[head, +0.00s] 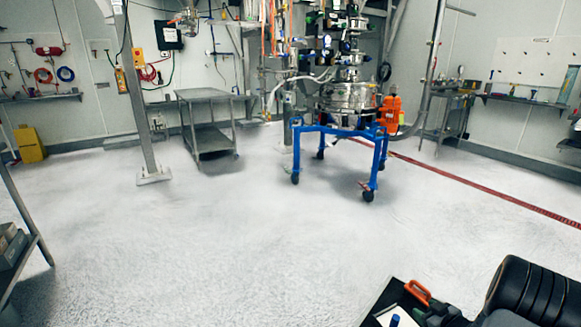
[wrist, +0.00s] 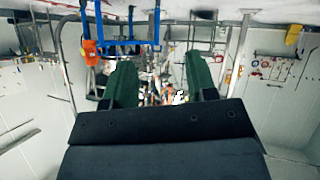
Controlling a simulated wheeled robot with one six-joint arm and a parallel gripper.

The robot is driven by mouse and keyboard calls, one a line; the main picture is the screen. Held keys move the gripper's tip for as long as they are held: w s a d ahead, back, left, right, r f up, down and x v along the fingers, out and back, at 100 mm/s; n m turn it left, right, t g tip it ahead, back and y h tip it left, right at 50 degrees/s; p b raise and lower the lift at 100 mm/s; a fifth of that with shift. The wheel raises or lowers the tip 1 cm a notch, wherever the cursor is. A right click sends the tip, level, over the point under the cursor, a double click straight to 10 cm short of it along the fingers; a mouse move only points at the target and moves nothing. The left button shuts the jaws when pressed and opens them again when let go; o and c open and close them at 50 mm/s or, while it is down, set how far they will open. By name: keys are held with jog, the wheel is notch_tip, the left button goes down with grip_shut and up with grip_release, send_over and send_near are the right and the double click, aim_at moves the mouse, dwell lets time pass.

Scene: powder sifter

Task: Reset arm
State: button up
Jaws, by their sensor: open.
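My gripper (wrist: 160,72) shows in the wrist view with its two green fingers apart and nothing between them. The wrist picture is upside down, with the floor at the top. In the head view a black rounded part of my own body fills the lower right corner; the gripper itself cannot be made out there. The sifter (head: 348,97) stands on a blue wheeled frame (head: 372,150) at the back centre, well away from my gripper. The blue frame also shows in the wrist view (wrist: 125,48).
A grey metal cart (head: 205,95) stands left of the sifter. A steel post (head: 145,120) rises from the floor at left. A shelf rack (head: 22,262) is at the left edge. A side table (head: 450,97) stands at the right wall. The white floor in the middle is clear.

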jog(key=w+a+r+m+g+h+p, duration=0.15)
jog(key=a+r+h+p, duration=0.35)
jog(key=r, duration=1)
jog(key=a+r+m+g+p, duration=0.1)
jog(key=a+r+g+p, duration=0.15)
jog(key=r+p, duration=0.8)
jog(key=s+a+r+m+g+y+p, duration=0.1)
jog(key=s+a+r+g+y+p, duration=0.2)
jog(key=s+a+r, duration=1.4)
notch_tip(320, 180, up, 4)
jog(key=a+p, duration=0.2)
jog(key=p, duration=0.2)
jog(key=shift+a+m+g, duration=0.35)
jog(key=shift+g, duration=0.05)
